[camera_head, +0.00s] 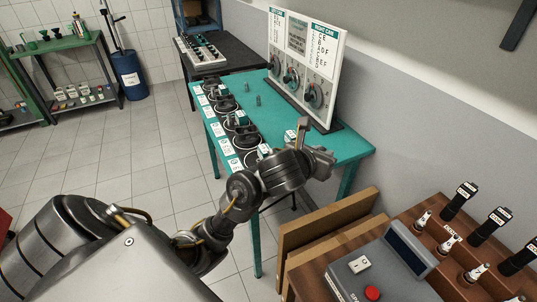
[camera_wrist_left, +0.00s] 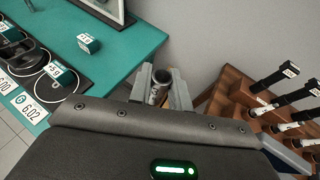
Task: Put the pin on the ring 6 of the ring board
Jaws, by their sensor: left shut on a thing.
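My left gripper (camera_head: 316,147) is over the near right end of the green table in the head view. In the left wrist view the gripper (camera_wrist_left: 161,88) is shut on a short grey hollow pin (camera_wrist_left: 157,92). The black ring board (camera_wrist_left: 48,104) lies along the table's left edge, with several rings and white number cards. My right gripper is not in view.
Two small grey cylinders (camera_head: 258,100) stand on the green table (camera_head: 282,113). A gauge panel (camera_head: 303,68) stands at its back. Green blocks marked in grams (camera_wrist_left: 88,43) are on and near the board. A wooden bench (camera_head: 432,262) with black-handled tools is at right.

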